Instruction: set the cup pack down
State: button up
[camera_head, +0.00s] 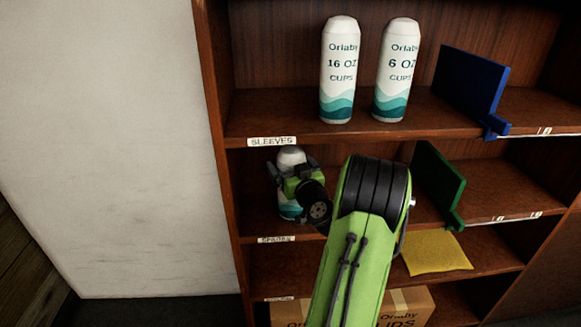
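A white cup pack (290,159) with a teal wave base stands upright in the second bay, at the left, just under the SLEEVES label. My gripper (291,174) is around this pack, with dark fingers on both sides that appear shut on it. The gripper body covers the pack's middle and its print. The pack's base is close to the shelf board (345,222); I cannot tell whether it touches. Two similar packs stand on the shelf above: the 16 OZ cups (340,75) and the 6 OZ cups (397,75).
A blue divider (470,85) is on the upper shelf and a green divider (440,180) on the second, right of my arm. A yellow cloth-like piece (435,251) lies below. The left upright (215,130) is close to my gripper.

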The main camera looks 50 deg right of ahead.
jog(key=shift+r+p, duration=0.25)
jog(key=shift+p, duration=0.1)
jog(key=b+v, duration=0.5)
jog(key=v, duration=0.6)
jog(key=w+a+f+n+g+y, duration=0.1)
jog(key=w+a+f+n+y, duration=0.2)
jog(key=a, duration=0.5)
jog(key=w+a+n+g+y, duration=0.1)
jog(key=w+a+n+y, duration=0.25)
jog(key=a, duration=0.55)
jog(key=w+a+f+n+g+y, duration=0.1)
jog(key=w+a+f+n+y, duration=0.1)
jog(key=a+y, duration=0.45)
jog(key=s+a+f+g+h, duration=0.15)
jog(key=s+a+g, duration=0.3)
jog(key=a, duration=0.55)
jog(key=s+a+r+m+g+h, duration=0.1)
jog(key=s+m+g, duration=0.1)
jog(key=s, duration=0.9)
jog(key=shift+s+a+r+h, duration=0.2)
jog(key=shift+s+r+h, duration=0.1)
jog(key=shift+r+h, duration=0.05)
